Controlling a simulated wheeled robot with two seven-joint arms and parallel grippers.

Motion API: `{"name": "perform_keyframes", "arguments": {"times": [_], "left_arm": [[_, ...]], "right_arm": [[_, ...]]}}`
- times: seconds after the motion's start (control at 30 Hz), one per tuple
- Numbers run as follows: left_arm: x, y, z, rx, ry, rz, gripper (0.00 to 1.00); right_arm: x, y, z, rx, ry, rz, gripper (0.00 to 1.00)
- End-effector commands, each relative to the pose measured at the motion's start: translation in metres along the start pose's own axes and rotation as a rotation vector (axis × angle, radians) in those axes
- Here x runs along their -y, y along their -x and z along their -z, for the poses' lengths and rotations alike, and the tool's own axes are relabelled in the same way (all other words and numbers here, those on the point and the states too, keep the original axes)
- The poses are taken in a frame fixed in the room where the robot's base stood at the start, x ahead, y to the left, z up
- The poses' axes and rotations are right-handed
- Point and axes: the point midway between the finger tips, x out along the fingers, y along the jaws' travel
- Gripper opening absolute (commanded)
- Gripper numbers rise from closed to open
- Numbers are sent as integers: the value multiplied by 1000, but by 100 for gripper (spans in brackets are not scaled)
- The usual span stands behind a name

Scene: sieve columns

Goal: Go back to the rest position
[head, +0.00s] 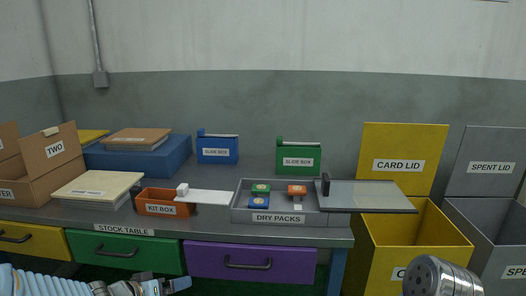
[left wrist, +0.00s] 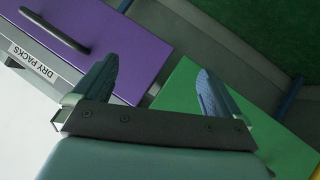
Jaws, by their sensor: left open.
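My left gripper (head: 168,286) is low in the head view, in front of the green drawer (head: 124,252) of the stock table (head: 190,226). In the left wrist view the same gripper (left wrist: 155,82) has its two blue-grey fingers wide apart with nothing between them. The purple drawer (left wrist: 100,45) and the green drawer (left wrist: 190,95) show beyond the fingers. My right gripper cannot be made out. A grey metal cylinder (head: 438,278) with a dotted end rises at the bottom right; I cannot tell what it is.
On the table are an orange kit box (head: 155,209), a grey dry packs tray (head: 276,217) with small coloured packs, a blue box (head: 217,150) and a green slide box (head: 298,156). Yellow (head: 404,230) and grey (head: 487,225) bins stand open at right. Both drawers look shut.

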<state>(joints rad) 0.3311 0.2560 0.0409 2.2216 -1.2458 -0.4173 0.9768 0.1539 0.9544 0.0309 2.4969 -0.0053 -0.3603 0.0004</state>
Motion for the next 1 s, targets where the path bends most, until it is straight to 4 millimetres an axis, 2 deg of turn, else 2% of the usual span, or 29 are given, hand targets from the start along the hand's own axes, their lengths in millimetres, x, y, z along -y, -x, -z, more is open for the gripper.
{"name": "perform_keyframes", "arguments": {"times": [0.03, 0.07, 0.1, 0.17, 0.2, 0.3, 0.4, 0.43, 0.5, 0.63, 1.0], "left_arm": [[-5, -25, -42, 72, 52, -7, 99], [-8, -37, -67, 113, 80, -3, 99], [-11, -50, -100, 170, 113, 7, 99], [-16, -63, -151, 262, 155, 29, 99], [-20, -68, -185, 327, 179, 47, 99], [-30, -68, -264, 489, 217, 96, 99], [-37, -56, -326, 633, 233, 140, 99], [-39, -51, -340, 668, 234, 151, 99], [-42, -41, -366, 735, 235, 172, 99], [-45, -31, -390, 798, 235, 193, 99], [-45, -30, -392, 804, 235, 197, 99]], "right_arm": [[0, 0, 0, 0, 0, 0, 43], [0, 0, 0, 0, 0, 0, 43], [0, 0, 0, 0, 0, 0, 43], [0, 0, 0, 0, 0, 0, 43], [0, 0, 0, 0, 0, 0, 43], [0, 0, 0, 0, 0, 0, 43], [0, 0, 0, 0, 0, 0, 43], [0, 0, 0, 0, 0, 0, 43], [0, 0, 0, 0, 0, 0, 43], [0, 0, 0, 0, 0, 0, 43], [0, 0, 0, 0, 0, 0, 43]]}}
